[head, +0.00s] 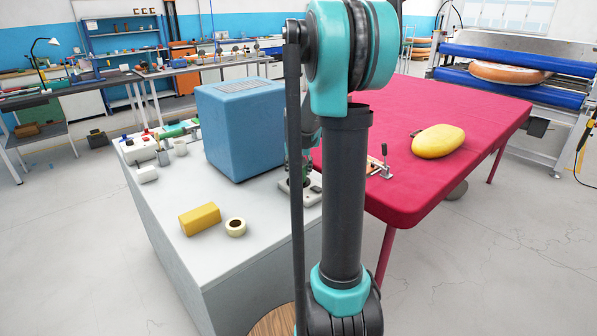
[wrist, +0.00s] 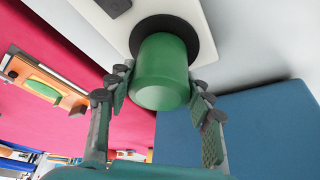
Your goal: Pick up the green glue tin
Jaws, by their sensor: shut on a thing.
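The green glue tin (wrist: 162,75) stands out in the wrist view, between the two fingers of my gripper (wrist: 161,82). The pads touch its sides, one on each side, and my gripper is shut on it. Behind the tin is a round black disc (wrist: 199,33) on a white plate-like device (wrist: 98,14). I cannot tell whether the tin still touches the disc. In the head view my arm hides most of the gripper and the tin; the white device (head: 314,197) shows on the grey bench beside the arm.
A blue box (head: 240,130) stands close to the left of my gripper on the grey bench (head: 180,270). A yellow block (head: 199,219) and a tape roll (head: 235,227) lie nearer. To the right is a red table (head: 440,100) with a yellow object (head: 438,141) and a small clamp (head: 380,167).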

